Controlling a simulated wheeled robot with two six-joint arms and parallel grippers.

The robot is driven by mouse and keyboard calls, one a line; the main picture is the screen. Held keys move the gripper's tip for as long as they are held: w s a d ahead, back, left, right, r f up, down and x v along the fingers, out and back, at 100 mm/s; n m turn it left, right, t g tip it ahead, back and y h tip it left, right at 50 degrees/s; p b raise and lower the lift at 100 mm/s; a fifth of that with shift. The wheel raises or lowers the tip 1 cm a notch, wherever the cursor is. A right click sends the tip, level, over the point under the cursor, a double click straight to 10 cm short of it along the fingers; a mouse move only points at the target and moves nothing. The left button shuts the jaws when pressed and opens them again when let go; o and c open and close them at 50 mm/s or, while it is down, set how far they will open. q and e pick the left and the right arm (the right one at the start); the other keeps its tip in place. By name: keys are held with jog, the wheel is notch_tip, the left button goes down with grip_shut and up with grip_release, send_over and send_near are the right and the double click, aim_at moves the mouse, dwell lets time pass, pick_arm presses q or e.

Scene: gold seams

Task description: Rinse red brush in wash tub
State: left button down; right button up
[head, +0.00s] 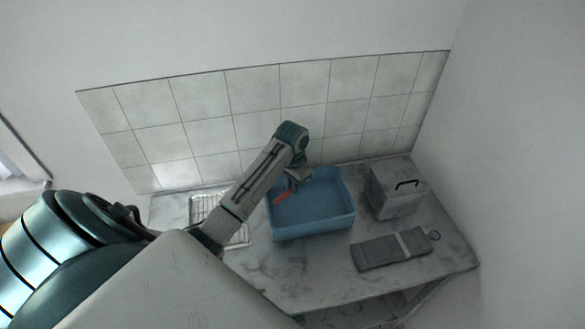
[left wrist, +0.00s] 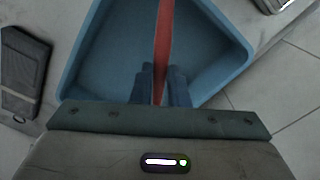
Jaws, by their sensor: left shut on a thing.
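The blue wash tub (head: 330,222) stands on the marble counter in the head view. My left gripper (head: 290,186) is over the left part of the tub, shut on the red brush (head: 281,198). In the left wrist view, the red brush (left wrist: 163,45) runs between the two fingers of my left gripper (left wrist: 160,78), with the wash tub (left wrist: 225,62) behind it. I cannot tell whether the brush touches the tub's floor. The brush's far end is cut off in the left wrist view. My right gripper is not in view.
A wire rack (head: 205,208) lies left of the tub, partly behind my arm. A grey box with a black handle (head: 392,198) stands right of the tub. A folded grey item with a strap (head: 378,254) lies at the front right. Tiled wall (head: 300,85) rises behind.

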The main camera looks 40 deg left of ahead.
pick_arm(q)
jog(key=shift+r, duration=2.05)
jog(key=shift+s+f, duration=0.1)
